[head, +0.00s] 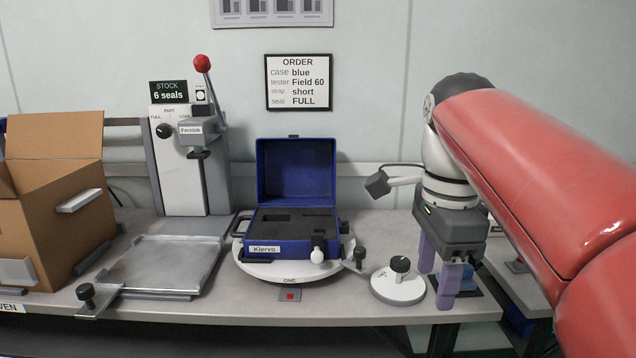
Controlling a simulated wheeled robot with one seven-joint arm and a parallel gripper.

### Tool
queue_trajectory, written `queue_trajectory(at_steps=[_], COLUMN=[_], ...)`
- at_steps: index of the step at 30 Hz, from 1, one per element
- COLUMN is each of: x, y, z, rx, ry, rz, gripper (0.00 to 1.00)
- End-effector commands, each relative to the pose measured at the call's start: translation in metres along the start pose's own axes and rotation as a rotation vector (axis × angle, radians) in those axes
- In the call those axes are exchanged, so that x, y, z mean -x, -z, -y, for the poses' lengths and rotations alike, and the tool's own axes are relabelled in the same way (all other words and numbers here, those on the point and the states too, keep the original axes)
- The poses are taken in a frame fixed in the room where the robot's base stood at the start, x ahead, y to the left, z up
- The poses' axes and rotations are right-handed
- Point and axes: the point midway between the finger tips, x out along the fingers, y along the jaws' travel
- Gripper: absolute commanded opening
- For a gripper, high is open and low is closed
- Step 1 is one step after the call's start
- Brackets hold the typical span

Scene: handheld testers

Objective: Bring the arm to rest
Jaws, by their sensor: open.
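My arm (540,165) is red and reaches in from the right side of the head view. My gripper (437,273) hangs at its end with two purple fingers pointing down. The fingers are apart with nothing visible between them. They hang in front of the right end of the bench, just right of a white round base with a dark knob (399,280). I cannot tell how high the fingertips are above or in front of the bench edge. A blue item behind the fingers is partly hidden.
An open blue case (294,172) with dark foam sits on a white turntable (283,270). Left of it stand a press with a red-knobbed lever (202,64), a metal plate (165,264) and an open cardboard box (60,215). An order sign (298,82) hangs on the wall.

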Motion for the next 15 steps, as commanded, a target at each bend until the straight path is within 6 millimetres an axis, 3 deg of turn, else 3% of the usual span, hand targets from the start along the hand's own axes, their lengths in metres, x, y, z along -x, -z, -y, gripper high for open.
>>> queue_trajectory(at_steps=[8, 15], x=[-0.019, -0.049], y=[-0.003, -0.004], z=[-0.011, -0.028], rx=[0.195, 0.481], ry=[0.058, 0.139], rz=[-0.02, -0.064], gripper=[0.56, 0.56])
